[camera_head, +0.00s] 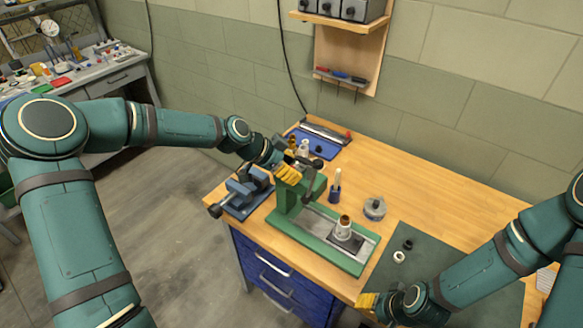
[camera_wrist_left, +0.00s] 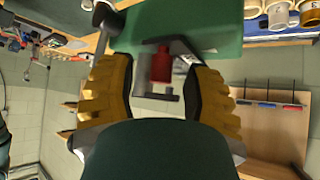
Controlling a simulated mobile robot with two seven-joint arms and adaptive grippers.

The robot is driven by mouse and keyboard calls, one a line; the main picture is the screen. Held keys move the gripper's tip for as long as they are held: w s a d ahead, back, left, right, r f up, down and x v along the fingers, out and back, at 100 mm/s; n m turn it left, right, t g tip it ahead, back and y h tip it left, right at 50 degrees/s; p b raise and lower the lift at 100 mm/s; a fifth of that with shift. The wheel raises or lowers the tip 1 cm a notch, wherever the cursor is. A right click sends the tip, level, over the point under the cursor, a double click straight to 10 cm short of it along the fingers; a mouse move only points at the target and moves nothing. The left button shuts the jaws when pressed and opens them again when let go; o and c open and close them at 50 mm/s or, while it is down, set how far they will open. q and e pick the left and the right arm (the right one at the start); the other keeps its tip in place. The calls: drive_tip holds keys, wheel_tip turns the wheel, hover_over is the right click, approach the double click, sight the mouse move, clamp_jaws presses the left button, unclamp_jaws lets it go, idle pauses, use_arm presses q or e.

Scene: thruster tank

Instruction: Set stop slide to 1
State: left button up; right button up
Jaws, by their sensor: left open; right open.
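A green bench fixture (camera_head: 290,218) stands on the wooden bench, with a long base and a raised head at its far left end. A metal cylinder with a brown top (camera_head: 345,227) stands upright on its near right end. My left gripper (camera_head: 288,174) is at the raised head. In the left wrist view its yellow fingers are apart, with a red block (camera_wrist_left: 161,64) and a grey bracket (camera_wrist_left: 155,97) seen between them. I cannot tell whether they touch. No stop slide marking is readable. My right gripper (camera_head: 368,301) is low over the bench's front edge.
A blue vise (camera_head: 243,190) stands left of the fixture. A blue bottle (camera_head: 335,188) and a round metal part (camera_head: 374,208) are behind it. A dark mat (camera_head: 420,262) with small rings lies to the right. The back right of the bench (camera_head: 455,200) is clear.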

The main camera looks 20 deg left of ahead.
use_arm(q)
clamp_jaws()
idle(0.4)
drive_tip(key=shift+s+f, duration=0.15)
drive_tip(key=shift+s, duration=0.05)
drive_tip(key=s, duration=0.1)
drive_tip(key=s+a, duration=0.1)
drive_tip(key=s, duration=0.1)
drive_tip(key=shift+s+a+b, duration=0.15)
drive_tip(key=shift+s+b, duration=0.15)
drive_tip(key=shift+c, duration=1.1)
unclamp_jaws()
drive_tip(key=shift+o, duration=1.1)
drive_tip(key=shift+w, duration=0.1)
use_arm(e)
drive_tip(key=shift+s+a+f, duration=0.15)
drive_tip(key=shift+s, duration=0.35)
drive_tip(key=shift+s+a+f, duration=0.15)
drive_tip(key=shift+s, duration=0.3)
